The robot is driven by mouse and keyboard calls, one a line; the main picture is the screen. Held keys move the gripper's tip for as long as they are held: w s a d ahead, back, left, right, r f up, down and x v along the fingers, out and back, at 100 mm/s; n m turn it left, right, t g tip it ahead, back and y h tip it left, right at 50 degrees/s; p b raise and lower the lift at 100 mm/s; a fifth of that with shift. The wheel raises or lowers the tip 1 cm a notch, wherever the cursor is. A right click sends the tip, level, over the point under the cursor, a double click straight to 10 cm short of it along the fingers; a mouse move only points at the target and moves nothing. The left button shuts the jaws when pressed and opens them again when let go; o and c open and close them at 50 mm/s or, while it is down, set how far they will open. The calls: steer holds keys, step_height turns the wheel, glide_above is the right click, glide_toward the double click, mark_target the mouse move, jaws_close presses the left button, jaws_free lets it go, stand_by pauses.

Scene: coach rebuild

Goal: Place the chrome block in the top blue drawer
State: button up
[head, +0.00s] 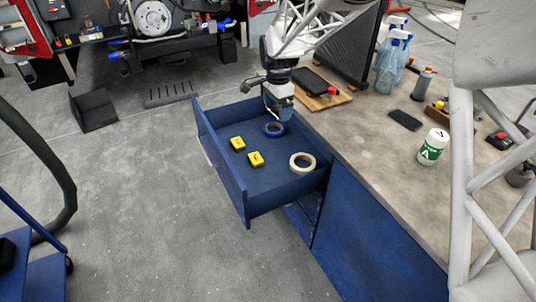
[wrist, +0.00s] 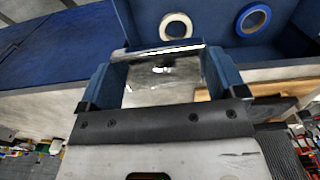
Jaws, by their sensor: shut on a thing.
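The top blue drawer (head: 222,172) is pulled open from the blue cabinet. My gripper (head: 279,108) is over the drawer's back inner corner, near the bench edge, pointing down. In the wrist view, my gripper (wrist: 163,78) is shut on the shiny chrome block (wrist: 165,70), which sits between its two blue fingers. The block cannot be made out clearly in the head view. The drawer also shows beyond the block in the wrist view (wrist: 215,25).
The drawer's left part is clear. On the bench (head: 372,150) are a white-green can (head: 432,147), a dark phone-like slab (head: 405,120), a wooden board (head: 337,98) and spray bottles (head: 391,65).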

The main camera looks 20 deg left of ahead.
steer(key=shift+s+a+f, duration=0.2)
steer(key=shift+a+f, duration=0.05)
steer(key=shift+a, duration=0.35)
steer(key=shift+s+a+f, duration=0.15)
steer(key=shift+a+f, duration=0.1)
steer(key=shift+a, duration=0.35)
glide_above(269, 182)
step_height(269, 182, down, 22)
steer(key=shift+d+f, duration=0.1)
steer(key=shift+f, duration=0.45)
steer(key=shift+f, duration=0.1)
steer(key=shift+f, duration=3)
steer(key=shift+f, duration=1.9)
steer(key=shift+f, duration=0.1)
